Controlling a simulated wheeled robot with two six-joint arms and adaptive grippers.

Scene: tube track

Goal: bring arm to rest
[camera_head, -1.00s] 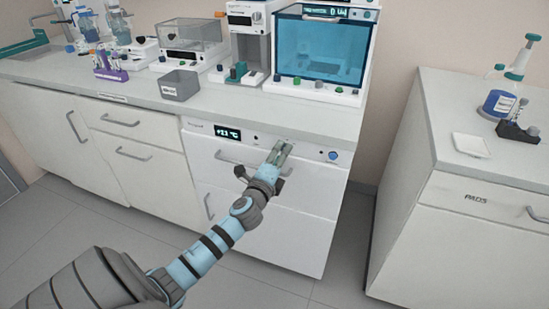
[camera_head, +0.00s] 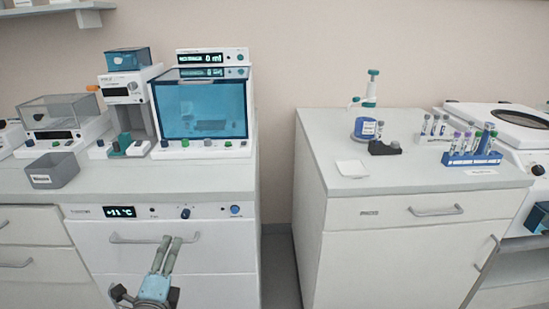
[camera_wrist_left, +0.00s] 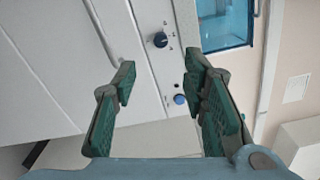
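My left gripper (camera_head: 171,240) is in front of the drawer unit under the left counter, near its upper drawer handle (camera_head: 133,239). In the left wrist view its two green-padded fingers (camera_wrist_left: 158,66) stand apart with nothing between them. The drawer unit's dark knob (camera_wrist_left: 160,40) and blue button (camera_wrist_left: 180,99) show beyond the fingers. The head view does not make clear whether the fingers touch the drawer front. My right gripper is in neither view.
The left counter (camera_head: 215,179) carries a grey bin (camera_head: 53,171) and a blue-windowed machine (camera_head: 203,109). The right counter (camera_head: 400,186) holds a white square dish (camera_head: 352,169), a blue bottle (camera_head: 366,129) and a blue tube rack (camera_head: 472,160). A narrow floor gap (camera_head: 281,270) separates the cabinets.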

